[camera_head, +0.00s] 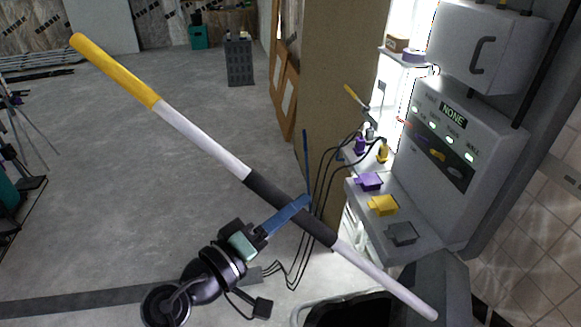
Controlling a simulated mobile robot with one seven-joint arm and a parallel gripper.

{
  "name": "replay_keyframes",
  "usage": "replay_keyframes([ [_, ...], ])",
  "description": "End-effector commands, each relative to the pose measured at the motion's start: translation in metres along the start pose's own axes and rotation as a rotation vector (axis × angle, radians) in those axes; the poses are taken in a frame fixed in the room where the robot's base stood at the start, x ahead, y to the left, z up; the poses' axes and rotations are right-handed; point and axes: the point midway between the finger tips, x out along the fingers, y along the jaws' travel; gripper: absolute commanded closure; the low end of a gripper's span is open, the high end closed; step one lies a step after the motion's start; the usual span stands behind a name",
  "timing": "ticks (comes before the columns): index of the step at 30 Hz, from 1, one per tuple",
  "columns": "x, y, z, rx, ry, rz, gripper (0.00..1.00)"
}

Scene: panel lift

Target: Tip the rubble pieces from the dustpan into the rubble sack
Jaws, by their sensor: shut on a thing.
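My gripper (298,208), with blue fingers, is shut on the dark middle section of a long pole (205,135). The pole has a yellow end at the upper left and white sections, and it runs slanting down to the lower right. I cannot make out a dustpan or any rubble pieces. A dark opening with a pale rim (300,314) shows at the bottom edge, mostly cut off. I cannot tell whether it is the rubble sack.
A grey control cabinet (465,130) with lights and a "NONE" display stands at the right. Its shelf holds purple, yellow and grey blocks (383,206). Black cables hang beside a brown panel (338,90). A dark crate (239,62) stands farther back. The floor at left is open.

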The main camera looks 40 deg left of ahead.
Motion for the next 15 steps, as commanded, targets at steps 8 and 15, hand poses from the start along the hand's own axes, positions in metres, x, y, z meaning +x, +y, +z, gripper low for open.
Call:
replay_keyframes([
  [8, 0.001, -0.066, 0.034, -0.006, 0.003, 0.007, 1.00],
  [15, 0.001, -0.109, 0.056, -0.006, 0.004, 0.007, 1.00],
])
